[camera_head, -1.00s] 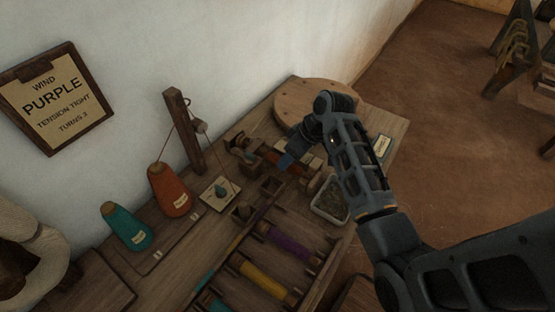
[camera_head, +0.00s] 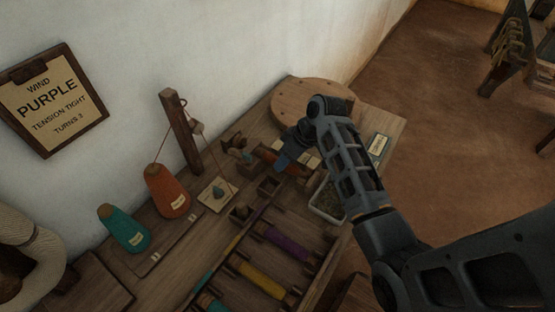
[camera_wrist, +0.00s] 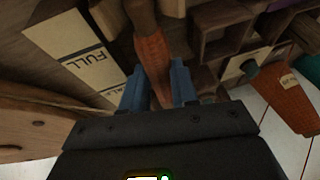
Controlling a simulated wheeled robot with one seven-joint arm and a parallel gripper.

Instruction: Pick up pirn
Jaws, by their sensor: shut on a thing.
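My gripper (camera_wrist: 159,88) is shut on a pirn wound with orange thread (camera_wrist: 154,58), with one blue finger on each side of it in the wrist view. The pirn's bare brown wooden end (camera_wrist: 142,14) points away from my gripper. In the head view my gripper (camera_head: 284,160) is low over the bench, and part of the orange pirn (camera_head: 267,153) shows beside it. I cannot tell whether the pirn is clear of its support. Other pirns, purple (camera_head: 288,243), yellow (camera_head: 263,279) and teal (camera_head: 211,301), lie in a rack at the bench's front.
An orange cone (camera_head: 168,193), a teal cone (camera_head: 124,230) and a wooden post (camera_head: 181,130) stand on the left. A grey tray (camera_head: 326,208) lies right of my gripper, a round wooden disc (camera_head: 316,100) behind it. A wall sign (camera_head: 54,100) reads "WIND PURPLE".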

